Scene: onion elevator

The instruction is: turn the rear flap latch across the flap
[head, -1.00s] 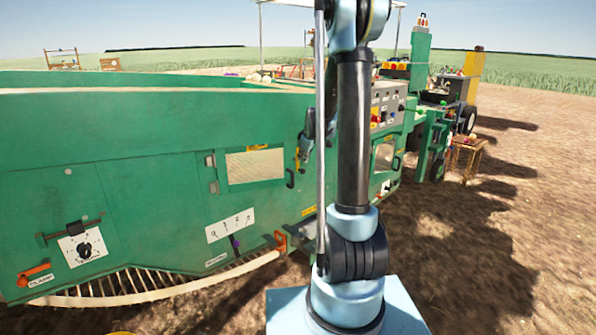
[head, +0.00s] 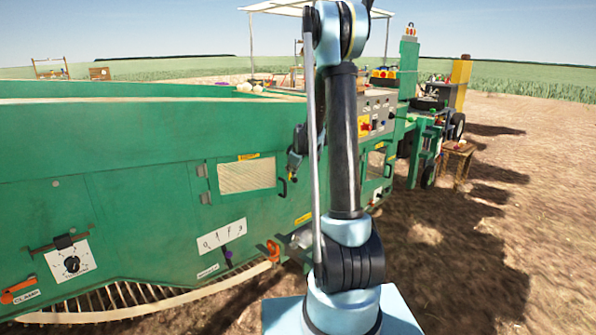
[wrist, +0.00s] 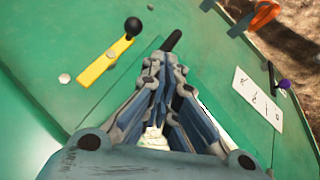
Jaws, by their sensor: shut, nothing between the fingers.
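A yellow bar with a black ball knob (wrist: 98,67) is mounted on the green panel, left of my fingers in the wrist view. It looks like the flap latch, and runs roughly parallel to a panel seam beside it. My gripper (wrist: 165,68) is shut and empty, its fingertips right of the bar and apart from it. In the head view my gripper (head: 292,174) is small, close to the machine side, right of the flap's mesh window (head: 246,177). The bar cannot be made out there. A black handle (wrist: 172,40) shows just beyond my fingertips; in the head view it (head: 282,188) is beside the window.
A white marked plate (wrist: 257,97) with a purple-knobbed lever (wrist: 284,84) and an orange lever (wrist: 265,15) are on the panel. A grey control box (head: 378,112) stands farther right. Open soil (head: 500,230) lies to the right.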

